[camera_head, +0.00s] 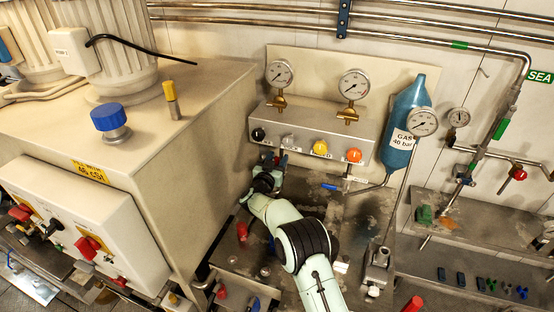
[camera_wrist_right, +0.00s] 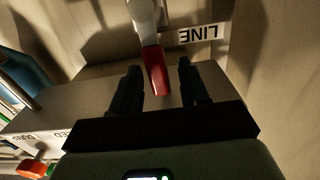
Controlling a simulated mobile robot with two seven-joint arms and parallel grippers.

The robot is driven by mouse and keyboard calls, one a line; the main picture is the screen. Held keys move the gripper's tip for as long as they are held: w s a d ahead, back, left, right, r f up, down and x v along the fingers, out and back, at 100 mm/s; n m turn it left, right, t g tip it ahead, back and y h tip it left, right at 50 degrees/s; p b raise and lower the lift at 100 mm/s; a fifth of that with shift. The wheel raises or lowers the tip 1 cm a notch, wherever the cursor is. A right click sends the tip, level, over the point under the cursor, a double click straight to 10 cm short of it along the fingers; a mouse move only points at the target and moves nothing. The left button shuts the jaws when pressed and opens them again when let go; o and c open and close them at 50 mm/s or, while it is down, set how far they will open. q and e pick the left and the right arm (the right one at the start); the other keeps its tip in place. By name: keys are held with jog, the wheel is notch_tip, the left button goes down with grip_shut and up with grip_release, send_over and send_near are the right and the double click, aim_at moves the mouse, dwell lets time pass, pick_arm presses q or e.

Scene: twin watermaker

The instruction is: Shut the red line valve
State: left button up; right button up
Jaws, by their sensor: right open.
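The red line valve's lever (camera_wrist_right: 155,72) shows in the right wrist view, hanging from a pale metal valve body (camera_wrist_right: 145,14) beside a "LINE" label (camera_wrist_right: 199,33). My right gripper (camera_wrist_right: 160,80) is open. The red lever lies between its two black fingers, with a gap on each side; whether it sits fully at finger depth I cannot tell. In the head view my right gripper (camera_head: 272,164) is small and dark, just below the gauge panel's left end, and my own wrist hides most of the valve there. My left gripper is not in view.
The gauge panel (camera_head: 310,134) with coloured knobs is just above my right gripper. A large beige cabinet (camera_head: 215,105) stands close on its left. A blue gas bottle (camera_head: 405,110) is to the right. Other red levers (camera_head: 242,231) stand on the bench below.

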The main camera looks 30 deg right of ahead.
grip_shut()
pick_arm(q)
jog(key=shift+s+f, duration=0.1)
